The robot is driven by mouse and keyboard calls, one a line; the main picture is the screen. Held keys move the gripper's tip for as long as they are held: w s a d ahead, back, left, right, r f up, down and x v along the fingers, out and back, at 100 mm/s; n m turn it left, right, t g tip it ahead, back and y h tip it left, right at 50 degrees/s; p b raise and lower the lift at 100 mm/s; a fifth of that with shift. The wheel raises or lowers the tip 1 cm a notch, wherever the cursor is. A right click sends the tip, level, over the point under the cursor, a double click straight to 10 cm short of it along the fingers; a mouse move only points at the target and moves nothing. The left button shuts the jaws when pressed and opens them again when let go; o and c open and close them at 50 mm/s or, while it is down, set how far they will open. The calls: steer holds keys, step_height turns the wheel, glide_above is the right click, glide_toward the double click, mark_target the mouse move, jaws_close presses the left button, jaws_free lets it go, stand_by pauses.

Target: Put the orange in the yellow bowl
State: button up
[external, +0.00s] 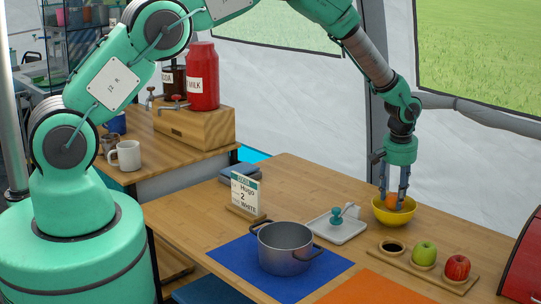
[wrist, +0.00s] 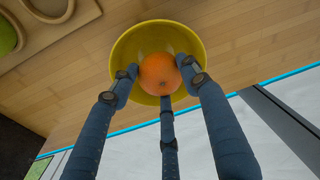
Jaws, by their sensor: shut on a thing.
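The orange (wrist: 158,73) is between the blue fingers of my gripper (wrist: 160,80) in the wrist view, and the fingers are shut on it. The yellow bowl (wrist: 126,50) lies around and behind the orange in that view. In the external view my gripper (external: 394,198) points down into the yellow bowl (external: 394,216) on the right of the table. The orange (external: 392,199) shows between the fingers at the level of the bowl's rim. Whether the orange touches the inside of the bowl cannot be told.
A wooden tray (external: 440,280) with a green apple (external: 424,253) and a red apple (external: 456,267) stands in front of the bowl. A white tray (external: 341,229) lies to its left. A grey pot (external: 284,247) stands on a blue mat (external: 232,262). Bare table lies behind the bowl.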

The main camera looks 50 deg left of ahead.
mark_target(394, 205)
steer(key=shift+f, duration=1.75)
steer(key=shift+f+b, duration=0.15)
steer(key=shift+b, duration=0.15)
steer(key=o, duration=0.9)
steer(key=r, duration=0.4)
steer(key=s+r+p, duration=0.1)
steer(key=r, duration=0.3)
steer(key=r+p, duration=0.1)
steer(key=r, duration=0.3)
steer(key=shift+s+d+r, duration=0.1)
steer(key=shift+s+d, duration=0.15)
steer(key=shift+d, duration=0.1)
steer(key=shift+r, duration=0.1)
